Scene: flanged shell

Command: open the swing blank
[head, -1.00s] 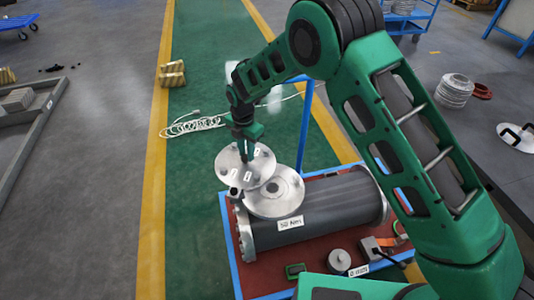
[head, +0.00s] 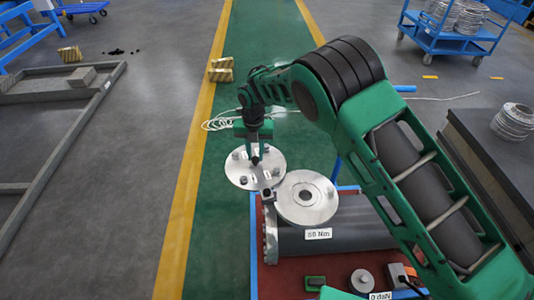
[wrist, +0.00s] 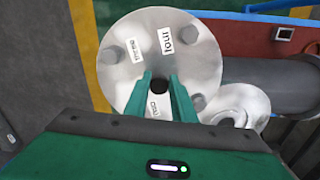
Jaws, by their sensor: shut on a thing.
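The swing blank (head: 272,177) is a round metal disc with several bolts and small white labels. It is swung out to the left of the round flange (head: 325,207), whose face and central hole show. A small pivot block (head: 267,195) sits between them. My gripper (head: 255,160) is over the disc from above. In the wrist view its green fingers (wrist: 159,84) are shut on a dark knob (wrist: 159,87) near the middle of the blank (wrist: 190,55). The flange (wrist: 243,101) shows there at the lower right, partly hidden by my gripper.
The dark grey shell (head: 345,238) lies on a red-topped bench with a blue frame (head: 254,255), with small devices in front. The floor left of the blank is clear.

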